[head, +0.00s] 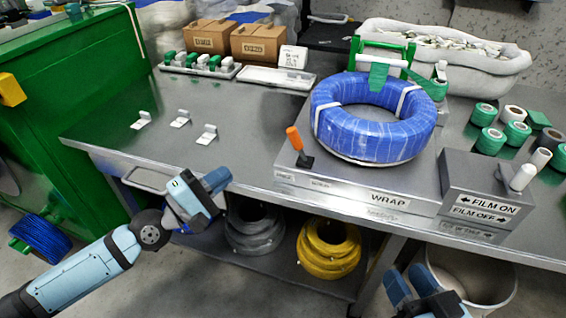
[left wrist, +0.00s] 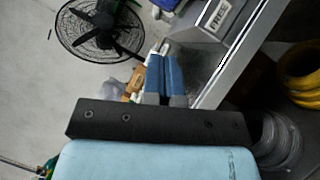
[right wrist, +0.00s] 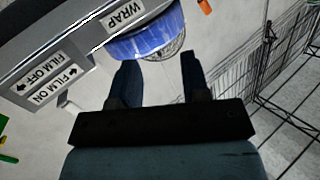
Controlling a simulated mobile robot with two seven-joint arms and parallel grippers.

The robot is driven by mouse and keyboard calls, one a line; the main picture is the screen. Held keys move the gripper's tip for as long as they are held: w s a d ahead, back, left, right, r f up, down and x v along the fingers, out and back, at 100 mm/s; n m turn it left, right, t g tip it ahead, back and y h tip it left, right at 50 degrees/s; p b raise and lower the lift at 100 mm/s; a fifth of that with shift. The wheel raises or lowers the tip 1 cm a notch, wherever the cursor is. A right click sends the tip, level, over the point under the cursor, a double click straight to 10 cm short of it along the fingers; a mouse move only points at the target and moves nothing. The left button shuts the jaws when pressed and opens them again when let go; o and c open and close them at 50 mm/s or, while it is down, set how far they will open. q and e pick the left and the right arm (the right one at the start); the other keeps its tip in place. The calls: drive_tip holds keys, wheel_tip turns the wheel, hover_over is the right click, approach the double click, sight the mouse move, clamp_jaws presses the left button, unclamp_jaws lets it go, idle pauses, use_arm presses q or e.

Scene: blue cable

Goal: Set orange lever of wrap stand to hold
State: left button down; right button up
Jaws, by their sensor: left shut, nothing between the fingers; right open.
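The orange lever (head: 294,138) stands on a black base on the left of the grey wrap stand (head: 430,208), tilted slightly left. The blue cable coil (head: 372,140) lies on the stand behind it, bound with white bands. The right wrist view shows the WRAP label side of the stand (right wrist: 90,35), the coil (right wrist: 140,40) and the orange lever tip (right wrist: 205,6). My left gripper (head: 216,182) is shut and empty at the bench's front edge, left of the lever; its fingers (left wrist: 161,75) are together. My right gripper (head: 410,285) is open and empty, low in front of the bench.
A box with FILM ON and FILM OFF labels (head: 480,208) and a white-tipped lever (head: 522,177) sits right of the stand. Green and white rolls (head: 490,140) stand further right. Grey and yellow coils (head: 328,248) lie on the lower shelf.

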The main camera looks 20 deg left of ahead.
sight(298, 144)
use_arm(q)
drive_tip(key=shift+w+f+n+b, duration=0.25)
drive_tip(key=shift+n+b, duration=0.15)
use_arm(e)
drive_tip(key=shift+f, duration=0.3)
use_arm(q)
drive_tip(key=p+x, duration=0.1)
drive_tip(key=x, duration=0.4)
drive_tip(key=p+x, duration=0.2)
drive_tip(key=x, duration=0.3)
drive_tip(key=shift+r, duration=0.2)
drive_tip(key=shift+w+d+r+p, duration=0.1)
drive_tip(key=shift+d+r+p, duration=0.1)
drive_tip(key=shift+d, duration=0.4)
drive_tip(key=shift+w+d+r+p, duration=0.1)
drive_tip(key=shift+d+r+p, duration=0.15)
drive_tip(key=shift+d, duration=0.35)
drive_tip(key=shift+w+d+r+p, duration=0.1)
drive_tip(key=shift+d+r+p, duration=0.1)
drive_tip(key=shift+d, duration=0.4)
use_arm(e)
wheel_tip(298, 144, up, 6)
drive_tip(key=t, duration=0.2)
drive_tip(key=shift+d+t, duration=0.25)
drive_tip(key=shift+t, duration=0.15)
